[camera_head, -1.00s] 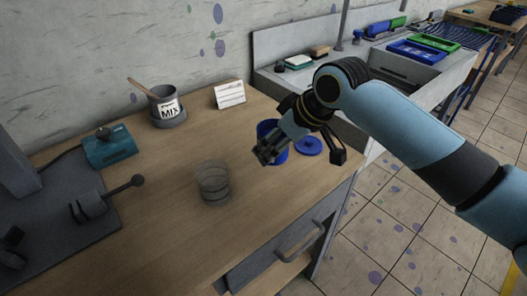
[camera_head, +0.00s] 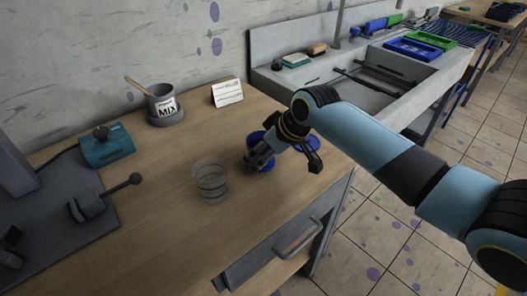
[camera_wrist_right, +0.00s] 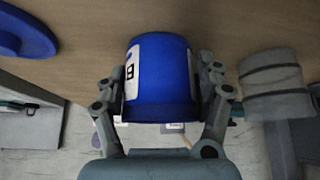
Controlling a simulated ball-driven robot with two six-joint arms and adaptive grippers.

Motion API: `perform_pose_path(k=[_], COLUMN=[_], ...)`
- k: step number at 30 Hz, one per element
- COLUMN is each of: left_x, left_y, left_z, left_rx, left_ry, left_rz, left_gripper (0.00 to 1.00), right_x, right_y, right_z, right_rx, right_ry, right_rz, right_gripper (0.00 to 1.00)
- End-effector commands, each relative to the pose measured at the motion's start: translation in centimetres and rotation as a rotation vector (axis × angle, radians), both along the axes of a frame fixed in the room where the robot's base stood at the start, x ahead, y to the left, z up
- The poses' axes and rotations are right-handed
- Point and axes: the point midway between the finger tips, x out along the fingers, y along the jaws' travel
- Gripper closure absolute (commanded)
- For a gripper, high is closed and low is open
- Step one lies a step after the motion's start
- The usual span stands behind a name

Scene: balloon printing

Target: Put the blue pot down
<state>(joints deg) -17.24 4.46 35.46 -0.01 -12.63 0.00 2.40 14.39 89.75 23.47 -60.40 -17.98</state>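The blue pot (camera_head: 257,137) with a white label is at the right part of the wooden workbench, close to its front edge. My right gripper (camera_head: 259,160) is around it, one finger on each side. In the right wrist view the blue pot (camera_wrist_right: 165,75) sits between the two fingers, which appear to press on its wall. That view is upside down, with the pot's rim toward the bottom. The pot looks upright and at or very near the bench top; contact with it is not clear. My left gripper is not in view.
A clear ringed beaker (camera_head: 210,181) stands just left of the pot. A blue lid (camera_head: 312,143) lies to the right, partly behind my gripper. A MIX pot (camera_head: 165,106), a white card (camera_head: 227,92) and a teal device (camera_head: 107,146) stand farther back. The bench front is clear.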

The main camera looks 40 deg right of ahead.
Motion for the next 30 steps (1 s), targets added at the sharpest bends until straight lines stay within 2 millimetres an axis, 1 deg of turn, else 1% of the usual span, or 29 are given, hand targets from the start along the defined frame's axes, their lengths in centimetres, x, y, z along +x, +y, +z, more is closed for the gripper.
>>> perform_pose_path(k=[1, 5, 12, 16, 20, 27, 30], left_x=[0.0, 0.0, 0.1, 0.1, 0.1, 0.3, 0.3], left_y=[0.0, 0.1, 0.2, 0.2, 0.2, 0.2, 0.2], left_z=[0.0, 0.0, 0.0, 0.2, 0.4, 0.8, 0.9], left_rx=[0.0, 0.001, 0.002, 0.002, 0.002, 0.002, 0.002], left_ry=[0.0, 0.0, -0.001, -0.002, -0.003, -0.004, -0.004], left_rz=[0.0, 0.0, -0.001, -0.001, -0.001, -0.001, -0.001], left_gripper=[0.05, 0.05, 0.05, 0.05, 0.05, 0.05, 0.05], right_x=[0.0, 0.0, 0.0, -0.2, -1.2, -4.1, -5.1], right_y=[0.0, 0.0, 0.0, -0.1, -0.4, -1.2, -1.4], right_z=[0.0, 0.0, 0.0, 0.6, 2.3, 6.9, 8.5], right_rx=[0.0, 0.0, 0.0, -0.001, -0.002, -0.004, -0.004], right_ry=[0.0, 0.0, 0.0, 0.0, -0.001, -0.002, -0.001], right_rz=[0.0, 0.0, 0.0, -0.001, 0.001, 0.002, 0.002], right_gripper=[0.23, 0.06, 0.05, 0.05, 0.05, 0.05, 0.05])
